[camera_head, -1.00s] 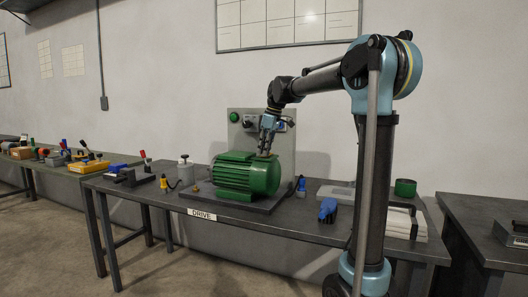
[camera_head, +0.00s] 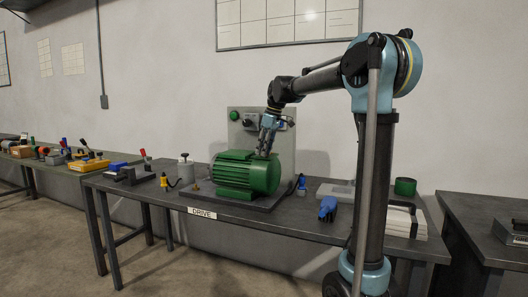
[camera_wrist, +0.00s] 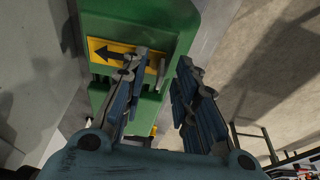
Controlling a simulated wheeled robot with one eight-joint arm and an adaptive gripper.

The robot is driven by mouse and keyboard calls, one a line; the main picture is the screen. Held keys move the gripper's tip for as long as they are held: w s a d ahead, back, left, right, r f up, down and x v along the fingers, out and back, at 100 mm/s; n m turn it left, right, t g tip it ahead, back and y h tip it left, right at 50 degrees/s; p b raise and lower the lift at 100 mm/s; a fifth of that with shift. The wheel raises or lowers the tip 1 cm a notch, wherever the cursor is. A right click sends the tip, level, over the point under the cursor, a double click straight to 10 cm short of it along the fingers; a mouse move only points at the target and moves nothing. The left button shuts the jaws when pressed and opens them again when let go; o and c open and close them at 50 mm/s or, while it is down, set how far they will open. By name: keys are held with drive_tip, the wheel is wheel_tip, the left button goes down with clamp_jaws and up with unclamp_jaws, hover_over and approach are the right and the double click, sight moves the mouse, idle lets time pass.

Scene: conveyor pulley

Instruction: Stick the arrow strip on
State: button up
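The green motor (camera_head: 243,173) stands on a dark plate on the bench. My gripper (camera_head: 265,150) is at its top right, pointing down, its tips close to the housing. In the wrist view the arrow strip (camera_wrist: 103,50), yellow with a black arrow pointing left, lies against the green motor (camera_wrist: 180,17). My gripper (camera_wrist: 163,62) is open there, its two blue-grey fingers apart with green housing showing between them. The left finger overlaps the strip's right end. I cannot tell whether it touches the strip. The strip cannot be made out in the head view.
A grey panel (camera_head: 233,127) with a green button stands behind the motor. A grey canister (camera_head: 185,170) is left of it. A blue item (camera_head: 327,208), a green ring (camera_head: 405,186) and white blocks (camera_head: 398,220) lie to the right. Bare bench (camera_head: 290,222) shows in front.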

drive_tip(key=v, duration=1.2)
idle(0.4)
